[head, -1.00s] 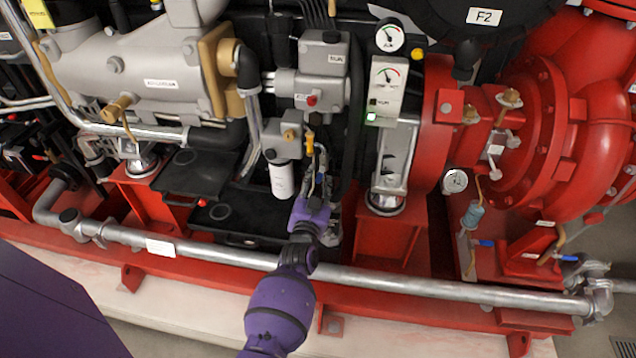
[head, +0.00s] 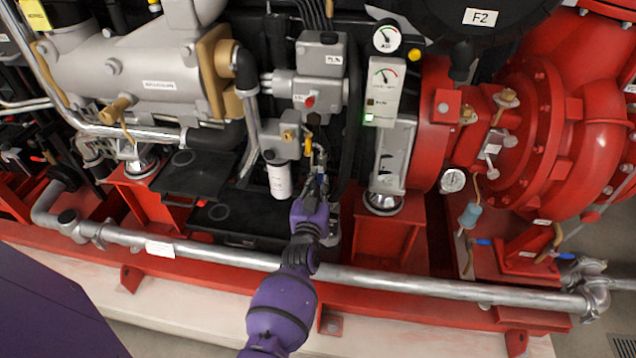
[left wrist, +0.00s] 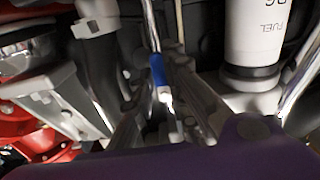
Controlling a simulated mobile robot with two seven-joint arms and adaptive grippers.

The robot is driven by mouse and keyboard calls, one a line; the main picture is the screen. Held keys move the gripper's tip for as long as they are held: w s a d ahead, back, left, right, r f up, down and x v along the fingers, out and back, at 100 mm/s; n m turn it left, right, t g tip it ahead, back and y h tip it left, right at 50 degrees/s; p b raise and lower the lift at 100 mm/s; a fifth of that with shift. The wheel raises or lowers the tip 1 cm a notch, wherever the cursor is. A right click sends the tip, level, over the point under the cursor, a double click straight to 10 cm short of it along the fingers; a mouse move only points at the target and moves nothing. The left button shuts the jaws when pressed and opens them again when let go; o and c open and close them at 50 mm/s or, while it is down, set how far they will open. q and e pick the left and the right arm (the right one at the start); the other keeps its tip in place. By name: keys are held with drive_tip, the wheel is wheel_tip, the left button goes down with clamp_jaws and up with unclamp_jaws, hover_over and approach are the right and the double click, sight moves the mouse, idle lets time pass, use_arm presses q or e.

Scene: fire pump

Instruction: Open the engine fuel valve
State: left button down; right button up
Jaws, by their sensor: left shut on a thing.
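A small grey unit (head: 283,140) with a yellow lever (head: 308,145) sits on the engine front, above a white filter (head: 280,180). The filter also shows in the left wrist view (left wrist: 264,40), where its label reads FUEL. My left gripper (head: 321,166) is just below and right of the yellow lever. In the left wrist view its fingers are shut around a thin rod with a blue sleeve (left wrist: 158,72) and a bright metal end. I cannot tell whether this rod belongs to the fuel valve. My right gripper is not in view.
A long grey pipe (head: 440,286) crosses in front, beneath my left forearm. A gauge box (head: 385,90) stands to the right, beside the large red pump housing (head: 580,150). A black tray (head: 195,172) is to the left. The pale base edge is clear.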

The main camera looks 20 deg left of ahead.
use_arm(q)
drive_tip(key=c, duration=1.7)
unclamp_jaws()
drive_tip(key=shift+c, duration=0.2)
drive_tip(key=v, duration=1.2)
